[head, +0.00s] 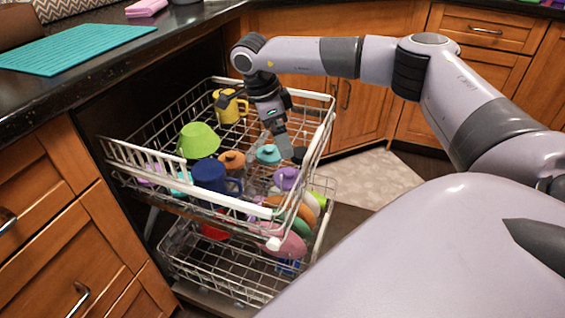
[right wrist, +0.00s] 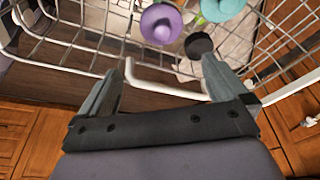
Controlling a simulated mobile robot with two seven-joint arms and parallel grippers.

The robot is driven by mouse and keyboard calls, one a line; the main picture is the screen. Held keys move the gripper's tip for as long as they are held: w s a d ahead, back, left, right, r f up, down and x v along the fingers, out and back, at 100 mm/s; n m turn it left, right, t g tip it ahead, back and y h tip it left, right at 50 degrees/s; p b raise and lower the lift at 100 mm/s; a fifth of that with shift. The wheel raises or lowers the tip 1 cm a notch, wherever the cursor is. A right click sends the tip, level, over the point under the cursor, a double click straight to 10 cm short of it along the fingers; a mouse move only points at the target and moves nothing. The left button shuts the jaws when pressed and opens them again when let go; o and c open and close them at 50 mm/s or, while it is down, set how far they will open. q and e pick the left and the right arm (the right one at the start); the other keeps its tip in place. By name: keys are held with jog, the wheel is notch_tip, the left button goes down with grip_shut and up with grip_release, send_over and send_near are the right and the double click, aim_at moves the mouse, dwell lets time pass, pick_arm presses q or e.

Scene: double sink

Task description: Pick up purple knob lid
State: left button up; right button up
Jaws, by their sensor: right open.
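The purple knob lid (head: 286,178) sits in the upper dish rack, near its right front side. In the right wrist view the purple knob lid (right wrist: 160,24) is at the top, beyond the fingertips, with its knob showing. My right gripper (head: 288,150) reaches down over the rack's right side, close to the lid. In the wrist view my right gripper (right wrist: 168,72) is open, with nothing between its fingers. A dark round shape (right wrist: 199,45) shows by its right fingertip; I cannot tell what it is. My left gripper is not in view.
The upper rack (head: 180,180) also holds a teal lid (head: 268,154), an orange lid (head: 231,162), a blue mug (head: 212,178), a green bowl (head: 198,140) and a yellow mug (head: 229,107). Its white wire rim (right wrist: 165,85) runs across near my fingers. A lower rack (head: 215,270) is below.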

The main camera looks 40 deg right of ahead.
jog(key=b, duration=0.3)
send_near(289, 171)
jog(key=shift+s+a+f, duration=0.1)
jog(key=shift+f, duration=0.45)
jog(key=shift+s+f, duration=0.15)
jog(key=shift+f, duration=0.35)
jog(key=shift+b+x, duration=0.9)
jog(key=shift+x, duration=0.6)
jog(key=b+x, duration=0.1)
jog(key=x, duration=0.2)
jog(key=shift+d+f+b, duration=0.2)
jog(key=shift+d+b, duration=0.2)
jog(key=shift+f, duration=0.2)
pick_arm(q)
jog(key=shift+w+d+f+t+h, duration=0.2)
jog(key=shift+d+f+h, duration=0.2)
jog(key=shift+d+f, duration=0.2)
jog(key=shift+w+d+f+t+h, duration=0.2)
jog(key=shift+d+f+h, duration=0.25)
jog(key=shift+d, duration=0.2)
pick_arm(e)
jog(key=c, duration=0.9)
